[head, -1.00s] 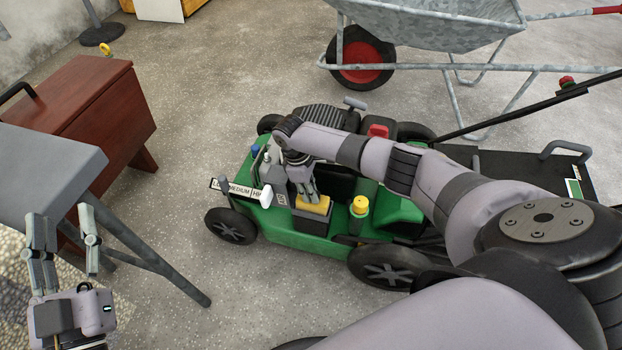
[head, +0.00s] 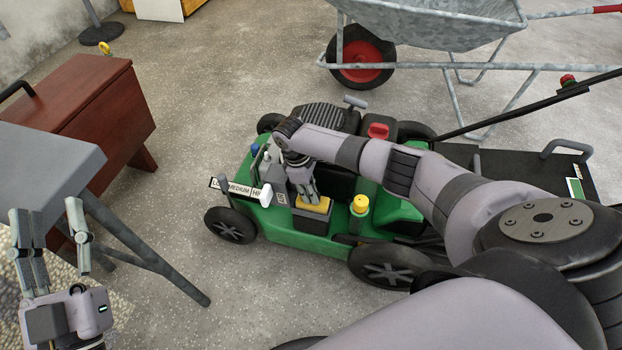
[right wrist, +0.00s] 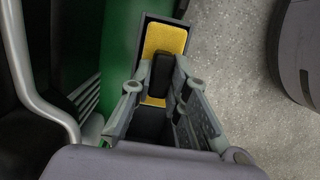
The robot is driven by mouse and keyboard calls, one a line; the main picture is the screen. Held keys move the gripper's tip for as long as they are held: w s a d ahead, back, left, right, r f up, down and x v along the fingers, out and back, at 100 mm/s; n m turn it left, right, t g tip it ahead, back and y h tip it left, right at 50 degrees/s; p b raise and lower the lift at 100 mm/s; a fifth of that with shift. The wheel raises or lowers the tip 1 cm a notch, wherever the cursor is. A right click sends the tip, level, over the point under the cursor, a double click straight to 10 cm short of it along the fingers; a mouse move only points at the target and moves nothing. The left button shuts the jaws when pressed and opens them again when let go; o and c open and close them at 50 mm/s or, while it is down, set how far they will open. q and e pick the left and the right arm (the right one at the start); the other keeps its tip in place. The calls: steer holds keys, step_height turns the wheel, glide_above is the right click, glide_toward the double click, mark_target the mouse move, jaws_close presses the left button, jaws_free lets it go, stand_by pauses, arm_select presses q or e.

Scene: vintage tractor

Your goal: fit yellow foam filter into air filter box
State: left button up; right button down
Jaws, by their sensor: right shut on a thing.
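The yellow foam filter (head: 314,205) sits at the mouth of the dark air filter box (head: 309,220) on the side of the green mower. In the right wrist view the yellow foam (right wrist: 166,40) lies within the rim of the box (right wrist: 143,38). My right gripper (head: 312,196) reaches down onto the foam and is shut on it; its fingers (right wrist: 160,88) hide part of the foam and box. How deep the foam sits is hard to tell. My left gripper (head: 52,232) is open and empty at the lower left, by the grey table.
The green mower (head: 285,237) carries a yellow cap (head: 361,204) right of the box and a white-tipped lever (head: 265,196) left of it. A grey table (head: 55,160) and red-brown wooden chest (head: 85,100) stand left. A wheelbarrow (head: 430,25) stands behind. Floor between table and mower is clear.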

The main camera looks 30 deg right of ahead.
steer(key=c, duration=1.5)
jaws_free()
steer(key=shift+o, duration=0.2)
steer(key=v, duration=1.2)
